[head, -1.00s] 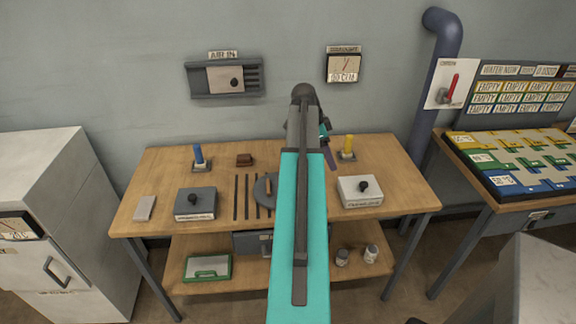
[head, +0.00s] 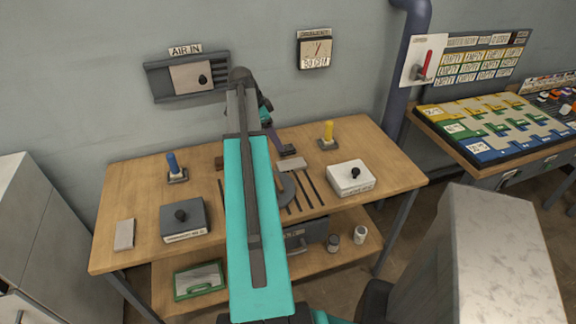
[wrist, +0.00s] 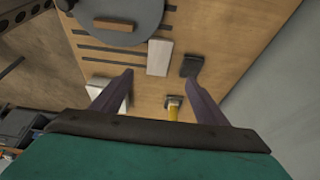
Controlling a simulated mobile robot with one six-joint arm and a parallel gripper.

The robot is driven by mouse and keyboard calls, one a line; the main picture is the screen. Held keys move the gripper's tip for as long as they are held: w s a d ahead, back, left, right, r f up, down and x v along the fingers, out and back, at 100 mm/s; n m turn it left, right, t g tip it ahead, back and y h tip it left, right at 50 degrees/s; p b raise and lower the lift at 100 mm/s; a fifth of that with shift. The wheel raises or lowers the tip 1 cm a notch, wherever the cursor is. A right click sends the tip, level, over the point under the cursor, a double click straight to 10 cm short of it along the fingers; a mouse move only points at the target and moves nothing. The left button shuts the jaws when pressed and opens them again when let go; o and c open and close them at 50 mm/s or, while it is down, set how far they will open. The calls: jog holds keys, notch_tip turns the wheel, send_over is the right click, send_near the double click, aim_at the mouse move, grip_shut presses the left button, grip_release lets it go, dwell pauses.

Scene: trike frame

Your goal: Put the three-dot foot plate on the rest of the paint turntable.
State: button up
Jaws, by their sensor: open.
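The paint turntable's round grey disc (head: 287,191) sits on the wooden bench, partly hidden behind my arm; the wrist view shows it at the top (wrist: 139,10). A small pale plate (head: 291,165) lies flat beside it; in the wrist view it (wrist: 159,57) shows just beyond the gap between my fingers. Another pale plate (head: 124,234) lies at the bench's left end. I make out no dots on either, so I cannot tell which is the three-dot one. I cannot single out the rest. My gripper (wrist: 158,77) is open and empty, above the bench.
A small dark block (wrist: 192,65) lies by the right fingertip in the wrist view. A yellow post (head: 328,133), a white knobbed box (head: 351,178), a grey knobbed box (head: 184,219) and a blue post (head: 175,168) stand on the bench. Thin dark strips (head: 312,186) lie near the disc.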

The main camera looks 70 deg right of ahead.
jog(key=p, duration=0.2)
send_near(291, 164)
jog(key=shift+x, duration=1.25)
jog(key=shift+w+d, duration=0.1)
jog(key=shift+d, duration=0.05)
jog(key=shift+f, duration=0.1)
jog(key=shift+p+x, duration=0.9)
jog(key=shift+x, duration=0.35)
jog(key=shift+p+x, duration=0.3)
jog(key=shift+x, duration=1)
jog(key=c, duration=1.5)
jog(key=shift+o, duration=0.2)
